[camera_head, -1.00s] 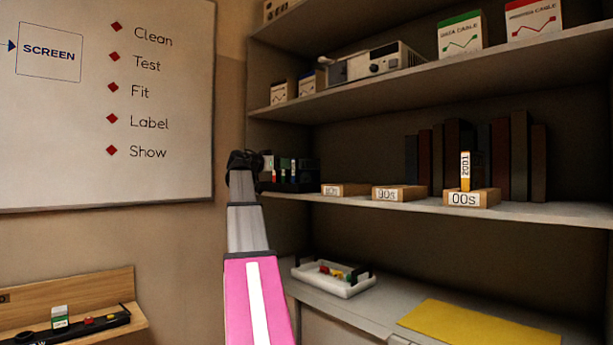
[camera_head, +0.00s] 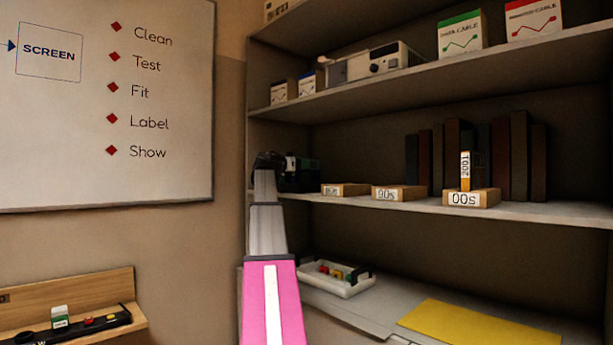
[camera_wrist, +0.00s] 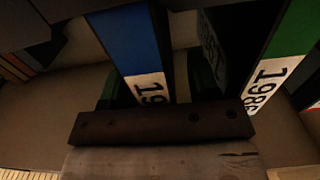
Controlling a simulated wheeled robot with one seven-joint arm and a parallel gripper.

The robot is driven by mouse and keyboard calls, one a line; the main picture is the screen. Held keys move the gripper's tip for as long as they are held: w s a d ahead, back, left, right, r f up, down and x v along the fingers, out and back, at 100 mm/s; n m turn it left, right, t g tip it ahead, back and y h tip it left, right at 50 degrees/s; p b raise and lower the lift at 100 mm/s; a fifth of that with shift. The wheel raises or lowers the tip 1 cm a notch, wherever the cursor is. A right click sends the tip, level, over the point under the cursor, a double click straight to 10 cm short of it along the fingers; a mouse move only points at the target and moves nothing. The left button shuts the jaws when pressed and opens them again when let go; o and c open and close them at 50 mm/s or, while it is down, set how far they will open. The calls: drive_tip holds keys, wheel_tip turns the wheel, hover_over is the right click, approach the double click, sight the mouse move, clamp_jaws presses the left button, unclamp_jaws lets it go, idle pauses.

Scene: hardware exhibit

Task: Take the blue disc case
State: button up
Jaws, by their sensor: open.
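The blue disc case (camera_wrist: 128,45) stands in the wrist view, with a blue upper spine and a white label reading "19", the rest hidden behind a dark bar of my gripper. A green case (camera_wrist: 291,30) labelled 1986 stands to its right. Dark greenish finger shapes show on both sides of the blue case's lower part. My gripper (camera_wrist: 158,92) is open; I cannot tell whether it touches the case. In the head view my gripper (camera_head: 268,161) is at the left end of the middle shelf, before the dark case holder (camera_head: 300,172), and hides the blue case.
Wooden blocks marked 90s (camera_head: 398,193) and 00s (camera_head: 471,198) sit along the middle shelf (camera_head: 560,213); a yellow 2001 case (camera_head: 465,170) stands in the latter. Below are a white tray (camera_head: 345,290) and a yellow mat (camera_head: 470,328). The shelf above (camera_head: 400,82) overhangs.

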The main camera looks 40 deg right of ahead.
clamp_jaws()
